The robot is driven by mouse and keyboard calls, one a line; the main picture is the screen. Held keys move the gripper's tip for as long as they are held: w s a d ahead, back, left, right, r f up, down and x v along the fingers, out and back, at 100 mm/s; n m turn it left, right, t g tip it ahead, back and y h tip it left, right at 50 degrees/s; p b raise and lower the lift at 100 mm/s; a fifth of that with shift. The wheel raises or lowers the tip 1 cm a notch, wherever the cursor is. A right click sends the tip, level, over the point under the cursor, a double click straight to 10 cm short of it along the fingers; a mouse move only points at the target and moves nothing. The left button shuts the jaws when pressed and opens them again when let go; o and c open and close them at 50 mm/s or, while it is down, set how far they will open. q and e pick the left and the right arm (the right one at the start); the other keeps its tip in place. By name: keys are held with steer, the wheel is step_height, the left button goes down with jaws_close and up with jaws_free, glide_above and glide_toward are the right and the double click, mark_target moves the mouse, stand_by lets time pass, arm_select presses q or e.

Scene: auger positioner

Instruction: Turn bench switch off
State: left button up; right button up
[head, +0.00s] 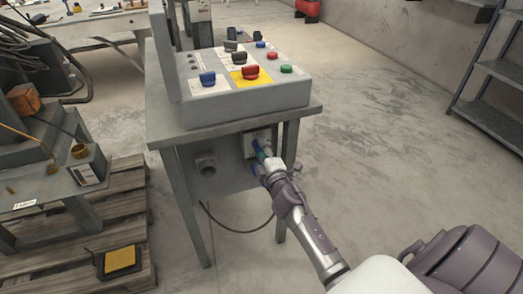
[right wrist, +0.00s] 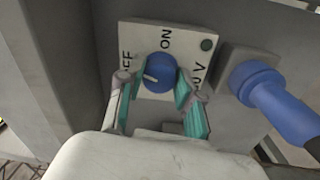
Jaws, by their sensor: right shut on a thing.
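The bench switch is a round blue knob (right wrist: 160,70) on a white plate (right wrist: 133,38) at the bench's front, below the top. The plate reads ON above the knob and OFF, partly hidden, to its left. The knob's white mark lies on its left side, toward OFF. My right gripper (right wrist: 155,88) has its teal-padded fingers on either side of the knob and is shut on it. In the head view the right gripper (head: 262,152) reaches the plate (head: 250,140) and mostly hides the knob. My left gripper is not in view.
A blue plug (right wrist: 270,95) sits in a socket just right of the switch plate. The grey bench (head: 225,122) carries a control panel (head: 225,99) with several knobs and buttons. A cable hangs below. A pallet (head: 125,205) stands at left; the floor at right is open.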

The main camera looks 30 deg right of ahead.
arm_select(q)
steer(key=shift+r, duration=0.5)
arm_select(e)
steer(key=n, duration=0.3)
steer(key=shift+r+n, duration=0.1)
steer(key=shift+n, duration=0.2)
steer(key=o, duration=1.1)
steer(key=shift+n, duration=0.3)
steer(key=shift+o, duration=0.2)
